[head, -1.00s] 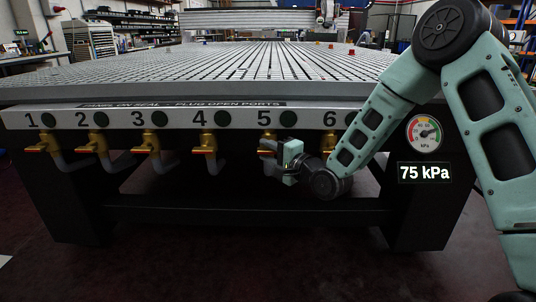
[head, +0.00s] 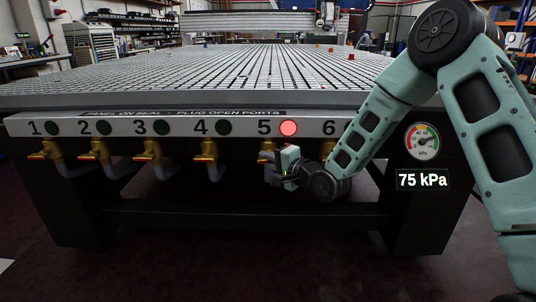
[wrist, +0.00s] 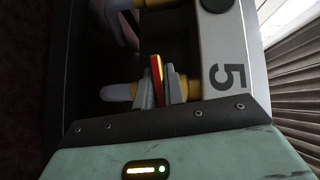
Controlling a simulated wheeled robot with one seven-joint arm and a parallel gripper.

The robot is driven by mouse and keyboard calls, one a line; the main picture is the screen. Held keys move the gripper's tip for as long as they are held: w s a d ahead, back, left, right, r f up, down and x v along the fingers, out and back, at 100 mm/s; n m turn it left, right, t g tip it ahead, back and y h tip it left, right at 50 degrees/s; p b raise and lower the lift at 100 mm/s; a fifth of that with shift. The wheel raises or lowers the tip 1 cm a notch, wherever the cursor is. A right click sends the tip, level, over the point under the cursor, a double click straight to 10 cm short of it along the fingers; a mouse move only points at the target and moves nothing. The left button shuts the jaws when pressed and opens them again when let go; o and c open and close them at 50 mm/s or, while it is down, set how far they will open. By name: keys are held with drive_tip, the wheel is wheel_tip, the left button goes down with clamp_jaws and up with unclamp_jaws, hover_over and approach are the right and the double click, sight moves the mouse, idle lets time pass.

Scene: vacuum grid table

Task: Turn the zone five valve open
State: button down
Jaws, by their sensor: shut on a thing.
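The zone five valve (head: 267,146) is a brass fitting under the printed 5 on the table's front panel. Its round lamp (head: 288,128) glows red. My gripper (head: 272,168) is at this valve, just below the panel, and covers much of it in the head view. In the wrist view, my gripper (wrist: 159,90) has its grey fingers shut on the thin red-and-yellow valve lever (wrist: 157,72), which stands up between them. The yellow valve body (wrist: 187,87) shows beside the fingers, next to the printed 5 (wrist: 228,76). The lever's exact angle is hard to tell.
Other brass valves, including number 4 (head: 208,148) and number 6 (head: 328,148), line the panel on both sides. The lamps seen over zones 1 to 4 are dark. A gauge (head: 423,141) with a 75 kPa display (head: 423,180) is at the right. A grid table top (head: 200,70) lies above.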

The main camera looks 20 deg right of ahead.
drive_tip(key=n+g+h+p, duration=0.1)
drive_tip(key=p, duration=0.2)
drive_tip(key=shift+r+n+g+p, duration=0.3)
drive_tip(key=shift+r+p, duration=0.05)
drive_tip(key=shift+r, duration=0.05)
drive_tip(key=n+g+h+p, duration=0.1)
drive_tip(key=p, duration=0.2)
drive_tip(key=n+g+h+p, duration=0.1)
drive_tip(key=h+p, duration=0.1)
drive_tip(key=shift+a+f+n+h+p, duration=0.1)
drive_tip(key=shift+a+n+h+p, duration=0.05)
drive_tip(key=shift+n+h+p, duration=0.2)
drive_tip(key=n+g+h+p, duration=0.1)
drive_tip(key=h+p, duration=0.1)
drive_tip(key=p, duration=0.2)
drive_tip(key=shift+n+g+h+p, duration=0.25)
drive_tip(key=shift+n+g+p, duration=0.05)
drive_tip(key=shift+n, duration=0.05)
drive_tip(key=n+h+p, duration=0.1)
drive_tip(key=p, duration=0.3)
drive_tip(key=shift+g+h, duration=0.3)
drive_tip(key=shift+g, duration=0.1)
drive_tip(key=h+p, duration=0.1)
drive_tip(key=p, duration=0.2)
drive_tip(key=shift+n, duration=0.4)
drive_tip(key=shift+f+g+h+p, duration=0.15)
drive_tip(key=shift+g+h+p, duration=0.15)
drive_tip(key=shift+p, duration=0.3)
drive_tip(key=shift+f, duration=0.15)
